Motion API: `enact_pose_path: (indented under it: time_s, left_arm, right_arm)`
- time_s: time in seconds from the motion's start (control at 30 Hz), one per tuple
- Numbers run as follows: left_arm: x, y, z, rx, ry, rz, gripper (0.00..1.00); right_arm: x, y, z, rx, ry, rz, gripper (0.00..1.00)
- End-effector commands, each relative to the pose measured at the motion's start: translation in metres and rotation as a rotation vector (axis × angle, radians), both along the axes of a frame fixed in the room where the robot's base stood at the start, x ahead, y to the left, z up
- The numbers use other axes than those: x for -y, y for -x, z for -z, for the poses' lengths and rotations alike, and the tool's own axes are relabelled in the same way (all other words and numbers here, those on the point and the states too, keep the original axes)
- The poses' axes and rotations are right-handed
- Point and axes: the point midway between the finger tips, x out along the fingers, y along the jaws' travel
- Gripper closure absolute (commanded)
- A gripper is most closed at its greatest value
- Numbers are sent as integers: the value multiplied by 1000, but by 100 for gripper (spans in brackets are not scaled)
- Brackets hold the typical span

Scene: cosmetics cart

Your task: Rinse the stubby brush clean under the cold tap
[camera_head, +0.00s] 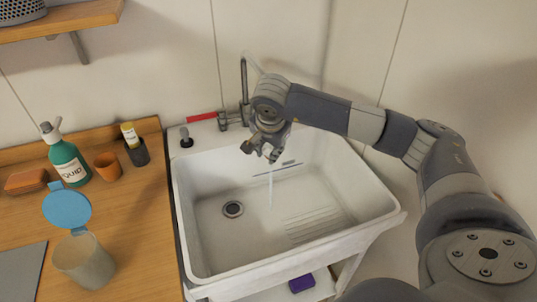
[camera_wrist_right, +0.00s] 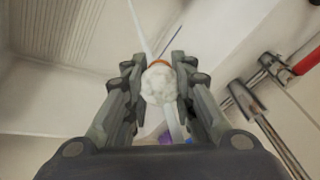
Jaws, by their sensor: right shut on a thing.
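My right gripper (camera_head: 268,153) is over the white sink (camera_head: 185,222), in front of the tap pipe (camera_head: 244,80). In the right wrist view my right gripper (camera_wrist_right: 160,78) is shut on the stubby brush (camera_wrist_right: 159,84), seen end-on as a pale, rounded, lumpy head with an orange band behind it. The brush is hard to make out in the head view. A thin water stream (camera_head: 270,190) falls below the gripper into the basin. The tap's red lever (camera_head: 202,117) points left; it also shows in the right wrist view (camera_wrist_right: 306,62). My left gripper is out of view.
The wooden counter at left holds a green bottle (camera_head: 69,163), an orange cup (camera_head: 108,166), a dark holder (camera_head: 138,153) and a bin with a raised blue lid (camera_head: 67,208). A black-topped dispenser (camera_head: 186,138) stands on the sink rim. The basin floor around the drain (camera_head: 233,209) is clear.

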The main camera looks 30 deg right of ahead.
Motion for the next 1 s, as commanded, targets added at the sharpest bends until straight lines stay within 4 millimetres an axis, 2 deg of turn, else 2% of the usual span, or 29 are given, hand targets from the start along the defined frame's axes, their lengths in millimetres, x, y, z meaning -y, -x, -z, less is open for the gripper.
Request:
enact_pose_path:
  time_s: [0.57,1.0]
  left_arm:
    - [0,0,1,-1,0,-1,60]
    - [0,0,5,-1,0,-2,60]
  right_arm:
    - [1,0,0,0,-1,0,96]
    - [9,7,0,0,-1,-1,96]
